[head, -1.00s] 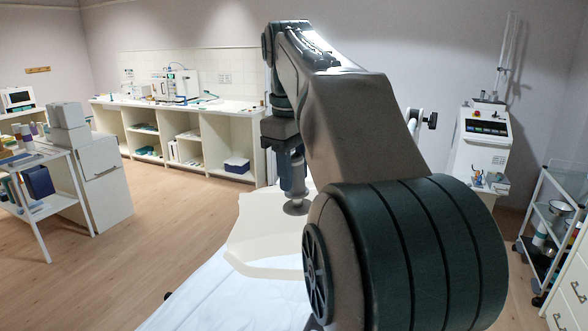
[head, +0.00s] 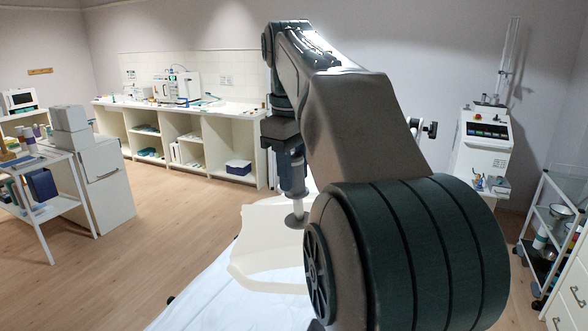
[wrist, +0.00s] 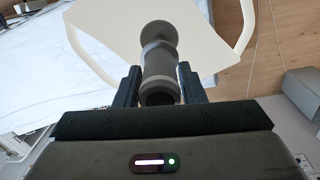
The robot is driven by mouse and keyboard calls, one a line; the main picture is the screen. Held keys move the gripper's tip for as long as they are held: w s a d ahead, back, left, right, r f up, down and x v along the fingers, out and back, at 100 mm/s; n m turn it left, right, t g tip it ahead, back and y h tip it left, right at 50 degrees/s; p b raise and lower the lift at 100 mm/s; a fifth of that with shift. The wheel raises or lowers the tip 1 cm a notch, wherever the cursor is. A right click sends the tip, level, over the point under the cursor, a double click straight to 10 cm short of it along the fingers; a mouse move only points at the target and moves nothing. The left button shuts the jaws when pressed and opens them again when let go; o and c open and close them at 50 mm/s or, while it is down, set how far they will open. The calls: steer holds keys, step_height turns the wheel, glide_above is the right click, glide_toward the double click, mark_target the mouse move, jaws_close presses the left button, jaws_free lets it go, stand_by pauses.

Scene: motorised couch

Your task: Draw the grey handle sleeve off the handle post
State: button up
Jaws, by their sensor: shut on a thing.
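My gripper (head: 293,188) points down over the couch, its fingers on either side of the grey handle sleeve (wrist: 160,88). In the wrist view my gripper (wrist: 158,75) is shut on the sleeve, whose dark round end faces the camera. Beyond the fingers a paler grey length of the handle post (wrist: 158,52) runs in line with the sleeve to a round grey disc (wrist: 158,32). In the head view a short length of the post (head: 298,208) shows between the fingertips and the disc (head: 296,221). I cannot tell how much post is still inside the sleeve.
A cream panel (head: 262,240) lies beneath the disc, on the couch with its white-blue sheet (head: 225,290). A pale curved rail (wrist: 246,25) runs beside the panel. My arm hides much of the couch's right side. Open floor (head: 165,225) lies to the left.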

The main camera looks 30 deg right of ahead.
mark_target(293, 154)
steer(key=shift+a+r+p, duration=0.1)
steer(key=shift+r+p, duration=1.2)
steer(key=shift+r, duration=0.1)
steer(key=shift+r+p, duration=0.65)
steer(key=shift+r, duration=2.8)
